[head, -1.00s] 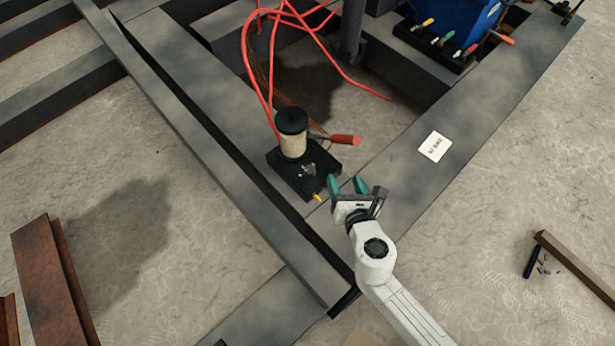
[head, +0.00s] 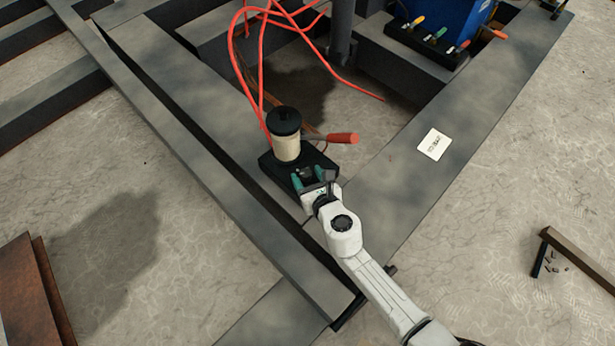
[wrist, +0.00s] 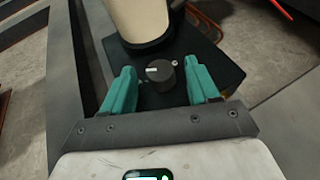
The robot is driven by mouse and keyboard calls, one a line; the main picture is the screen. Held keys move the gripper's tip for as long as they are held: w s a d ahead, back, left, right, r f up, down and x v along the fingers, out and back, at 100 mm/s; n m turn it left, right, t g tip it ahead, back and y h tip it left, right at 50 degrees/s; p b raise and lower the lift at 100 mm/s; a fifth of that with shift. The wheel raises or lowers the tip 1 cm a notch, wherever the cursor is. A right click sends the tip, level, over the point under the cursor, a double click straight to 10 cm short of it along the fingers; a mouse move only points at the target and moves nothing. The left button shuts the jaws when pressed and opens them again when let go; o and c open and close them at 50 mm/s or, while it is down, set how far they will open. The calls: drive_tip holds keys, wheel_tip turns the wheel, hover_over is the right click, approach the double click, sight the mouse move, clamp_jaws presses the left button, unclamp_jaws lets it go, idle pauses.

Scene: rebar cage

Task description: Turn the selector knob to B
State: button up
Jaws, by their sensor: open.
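The selector knob (wrist: 160,74) is a dark round knob with a white pointer mark, on a black base plate (wrist: 210,68). In the wrist view it sits between the two green fingers of my gripper (wrist: 162,92), with a gap on each side. The pointer mark lies toward the left of the knob. A small pale mark shows at its upper right; I cannot read any letter. In the head view my gripper (head: 311,181) is over the front of the base plate (head: 268,162) and hides most of the knob. The fingers are open and hold nothing.
A cream cylinder with a black cap (head: 286,148) stands on the plate just behind the knob. A red-handled lever (head: 342,138) sticks out to the right. Red hoses (head: 262,60) rise behind. A white card (head: 434,145) lies on the beam at right.

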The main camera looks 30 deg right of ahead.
drive_tip(key=shift+w+f, duration=0.15)
drive_tip(key=shift+w, duration=0.2)
drive_tip(key=c, duration=1)
